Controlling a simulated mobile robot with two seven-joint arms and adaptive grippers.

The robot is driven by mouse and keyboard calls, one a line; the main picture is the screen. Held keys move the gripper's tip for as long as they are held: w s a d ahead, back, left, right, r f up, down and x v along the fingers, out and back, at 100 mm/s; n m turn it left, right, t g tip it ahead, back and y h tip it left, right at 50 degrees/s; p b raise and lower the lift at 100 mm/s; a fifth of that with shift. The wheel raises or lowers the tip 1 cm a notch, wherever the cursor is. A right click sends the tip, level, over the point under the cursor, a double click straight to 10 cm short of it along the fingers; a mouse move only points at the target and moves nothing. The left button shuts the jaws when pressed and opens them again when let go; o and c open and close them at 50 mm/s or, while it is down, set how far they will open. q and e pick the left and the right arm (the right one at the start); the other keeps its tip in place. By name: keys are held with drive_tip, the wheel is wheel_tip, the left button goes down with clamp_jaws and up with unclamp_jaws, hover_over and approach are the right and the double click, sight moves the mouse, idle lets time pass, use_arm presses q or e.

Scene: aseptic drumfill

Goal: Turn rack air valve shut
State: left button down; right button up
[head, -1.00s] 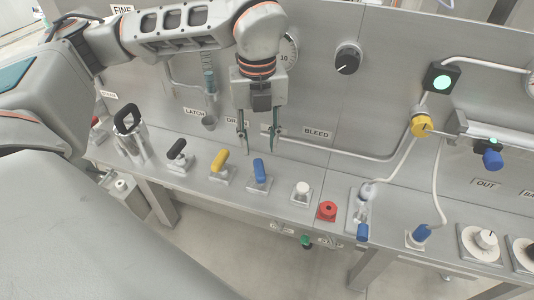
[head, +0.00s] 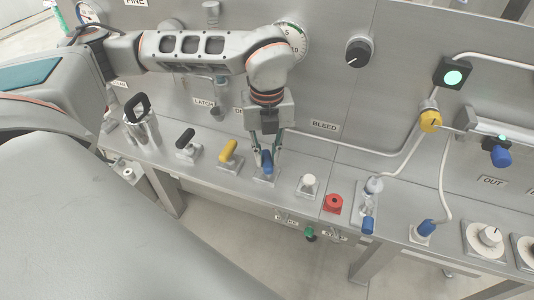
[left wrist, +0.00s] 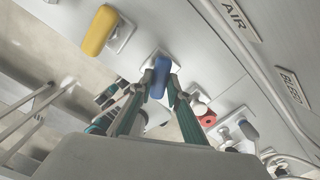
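The blue valve handle (head: 267,162) stands on a small square plate on the steel bench, between the yellow handle and a white knob. My left gripper (head: 267,158) reaches down over it from behind, one finger on each side. In the left wrist view the blue handle (left wrist: 158,80) lies between the green fingertips (left wrist: 160,82), which look drawn in close against its sides. Part of the handle is hidden behind the fingers. A wall label reading AIR (left wrist: 236,16) is near it in the wrist view. My right gripper is not in view.
The yellow handle (head: 229,153) and black handle (head: 187,142) stand to the left. The white knob (head: 308,184) and a red fitting (head: 333,204) stand to the right. The upright panel, with a gauge (head: 294,40) and a BLEED label (head: 324,125), rises close behind.

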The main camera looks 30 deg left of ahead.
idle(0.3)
use_arm(q)
drive_tip(key=shift+m, duration=0.4)
drive_tip(key=shift+m+b, duration=0.35)
drive_tip(key=shift+m, duration=1.85)
drive_tip(key=shift+w+r+m, duration=0.1)
drive_tip(key=shift+m, duration=0.2)
drive_tip(key=c, duration=1.9)
unclamp_jaws()
